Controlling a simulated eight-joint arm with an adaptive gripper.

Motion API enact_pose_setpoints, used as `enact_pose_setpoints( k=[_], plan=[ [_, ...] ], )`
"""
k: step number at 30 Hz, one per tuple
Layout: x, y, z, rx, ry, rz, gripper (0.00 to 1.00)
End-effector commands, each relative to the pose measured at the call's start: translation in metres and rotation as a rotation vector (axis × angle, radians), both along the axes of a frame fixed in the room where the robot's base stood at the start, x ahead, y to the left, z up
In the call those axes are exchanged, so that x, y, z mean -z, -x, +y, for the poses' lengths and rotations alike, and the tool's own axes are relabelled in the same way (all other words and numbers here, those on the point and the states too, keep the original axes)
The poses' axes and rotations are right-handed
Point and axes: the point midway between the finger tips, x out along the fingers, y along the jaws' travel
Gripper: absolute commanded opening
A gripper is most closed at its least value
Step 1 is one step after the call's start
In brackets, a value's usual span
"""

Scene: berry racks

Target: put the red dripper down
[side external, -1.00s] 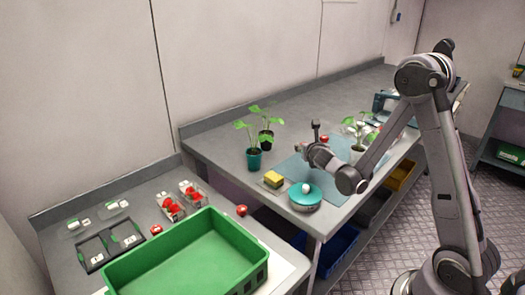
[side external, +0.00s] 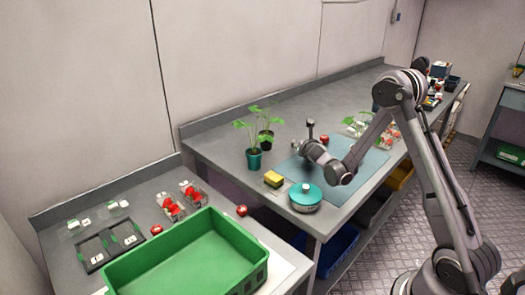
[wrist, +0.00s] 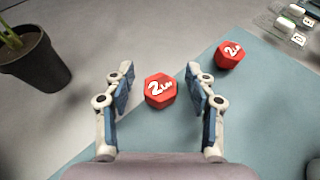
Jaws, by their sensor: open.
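A red hexagonal dripper (wrist: 160,91) with a white "2 L/H" mark lies at the edge of the blue mat (wrist: 275,120) in the wrist view. My gripper (wrist: 161,84) is open around it, with a gap to each finger. A second red dripper (wrist: 230,54) lies on the mat to the right in the wrist view, and shows behind my gripper in the side view (side external: 324,139).
A dark plant pot (wrist: 36,62) is at the left in the wrist view. A teal pot (side external: 253,159), a yellow sponge (side external: 273,179) and a round teal device (side external: 305,198) stand near my gripper.

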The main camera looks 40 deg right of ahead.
Motion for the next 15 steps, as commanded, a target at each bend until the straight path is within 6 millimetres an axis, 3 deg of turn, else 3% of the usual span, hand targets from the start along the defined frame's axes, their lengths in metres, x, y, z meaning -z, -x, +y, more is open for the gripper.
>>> enact_pose_setpoints(
  k=[1,6,15],
  plan=[
    [-0.0001,0.0002,0.0001,0.000,0.000,0.000,0.56],
    [-0.0002,0.0003,0.0003,0.000,0.000,0.000,0.15],
    [-0.0002,0.0004,0.0004,0.000,-0.001,-0.001,0.12]
  ],
)
